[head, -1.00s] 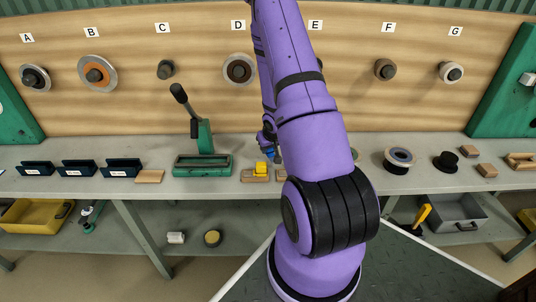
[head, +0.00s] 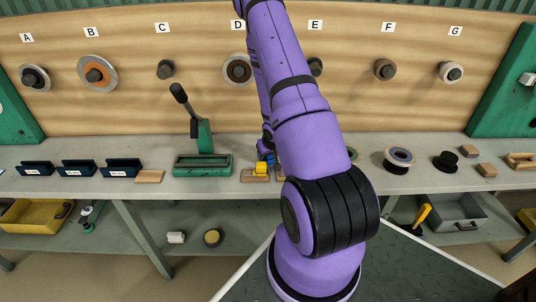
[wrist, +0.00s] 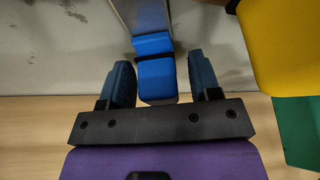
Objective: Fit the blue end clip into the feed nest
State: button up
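The blue end clip (wrist: 155,75) is a blue block with a black band across it. In the wrist view it lies between the two fingers of my gripper (wrist: 163,82), close to the left finger, with a gap at the right finger. My gripper looks open around it. In the head view my gripper (head: 266,147) is low over the bench, mostly hidden by my arm, and a bit of blue (head: 268,158) shows beside a yellow block (head: 261,168). A grey metal strip (wrist: 145,15) runs past the clip. I cannot tell which part is the feed nest.
The yellow block, large at the right in the wrist view (wrist: 285,45), sits on a wooden block (head: 254,177). A green lever press (head: 203,165) stands to the left. Dark blue bins (head: 78,169) are farther left; a spool (head: 398,159) lies right.

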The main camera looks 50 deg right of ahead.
jog(key=shift+r, duration=0.1)
jog(key=v, duration=1.2)
jog(key=w+a+r+n, duration=0.1)
jog(key=a+r, duration=0.4)
jog(key=r, duration=0.3)
jog(key=a+r+h, duration=0.1)
jog(key=a+r, duration=0.3)
jog(key=r, duration=0.4)
jog(key=w+a+r+n, duration=0.1)
jog(key=a+r, duration=0.4)
jog(key=r, duration=0.3)
jog(key=s+a+r+n+y, duration=0.1)
jog(key=s+a+r, duration=0.5)
jog(key=s+a, duration=0.2)
jog(key=s+a+r+n+t+y, duration=0.1)
jog(key=s+a+r+n+y, duration=0.1)
jog(key=s+a+r, duration=0.5)
jog(key=shift+s+a, duration=1)
jog(key=shift+a, duration=0.2)
jog(key=shift+o, duration=0.4)
